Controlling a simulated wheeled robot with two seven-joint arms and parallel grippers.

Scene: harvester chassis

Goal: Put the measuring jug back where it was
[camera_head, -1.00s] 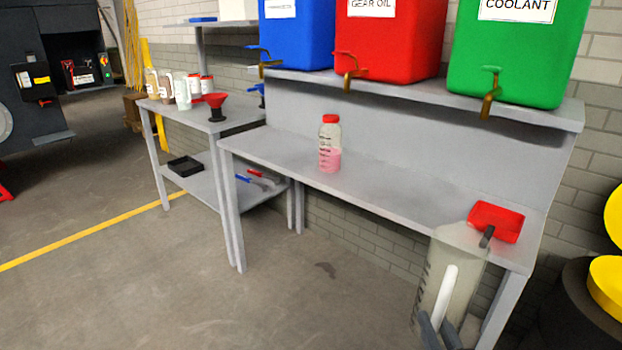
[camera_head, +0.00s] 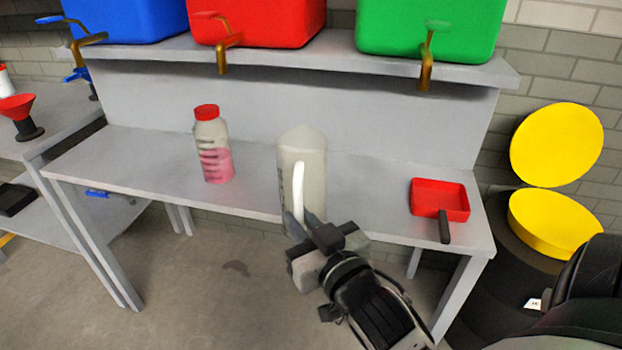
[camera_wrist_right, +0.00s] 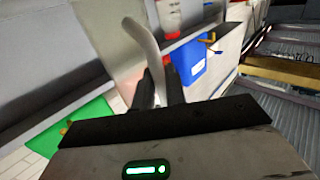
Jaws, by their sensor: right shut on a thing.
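The measuring jug (camera_head: 308,158) is a tall, translucent grey-white vessel with a white handle. It is upright in the head view, in front of or over the grey bench (camera_head: 358,190); I cannot tell whether its base touches the bench top. My right gripper (camera_head: 303,222) is shut on the jug's handle from the front. In the right wrist view, the pale handle (camera_wrist_right: 142,38) stands between the dark fingers (camera_wrist_right: 160,88). My left gripper is not in view.
A bottle of pink liquid (camera_head: 213,150) stands left of the jug. A red dustpan-like tray (camera_head: 440,198) lies at the bench's right end. Blue, red (camera_head: 262,22) and green (camera_head: 430,28) tanks with brass taps sit on the shelf above. A yellow-lidded drum (camera_head: 552,225) stands right.

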